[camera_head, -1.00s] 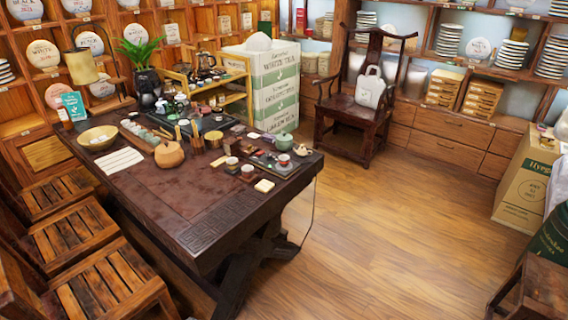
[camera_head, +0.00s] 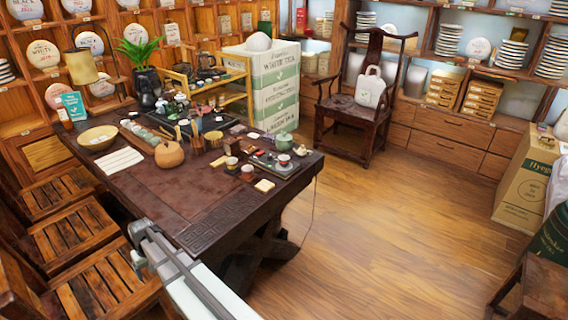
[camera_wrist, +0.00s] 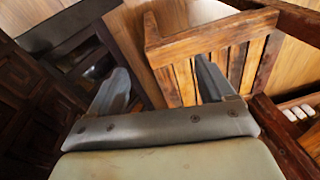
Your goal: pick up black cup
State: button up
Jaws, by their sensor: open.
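The dark wooden tea table (camera_head: 150,205) stands at left centre in the head view. Several small cups and tea wares sit on its far half, including a small red-and-white cup (camera_head: 283,159) on a dark tray at the right. They are too small for me to tell surely which one is the black cup. My gripper (camera_head: 142,236) has come in from the bottom of the head view, near the table's front edge and the stools, far from the cups. In the wrist view my gripper (camera_wrist: 162,72) is open, with nothing between its fingers and a slatted stool below.
Slatted wooden stools (camera_head: 65,240) line the table's left side. A round wooden pot (camera_head: 169,154), a brass bowl (camera_head: 97,138) and a green teapot (camera_head: 284,140) stand on the table. Its front half is bare. Open floor (camera_head: 370,240) lies to the right.

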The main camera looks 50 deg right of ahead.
jog(key=w+d+r+t, duration=0.1)
jog(key=w+d+r, duration=0.2)
jog(key=r, duration=0.3)
jog(key=w+d+r+t, duration=0.1)
jog(key=w+d+r, duration=0.2)
jog(key=w+r, duration=0.2)
jog(key=w+d+r+t, duration=0.1)
jog(key=w+d+r, duration=0.3)
jog(key=r, duration=0.4)
jog(key=shift+w+r+m, duration=0.2)
jog(key=shift+r+m, duration=0.2)
jog(key=s+d+r+h, duration=0.1)
jog(key=d, duration=0.7)
jog(key=s+d+r, duration=0.2)
jog(key=d, duration=0.6)
jog(key=m+g+h, duration=0.1)
jog(key=m, duration=0.1)
send_near(284, 158)
jog(key=x, duration=0.2)
jog(key=a+x, duration=0.1)
jog(key=x, duration=0.5)
jog(key=shift+s+a+f, duration=0.15)
jog(key=shift+s+a, duration=0.1)
jog(key=shift+s, duration=0.15)
jog(key=shift+c, duration=0.4)
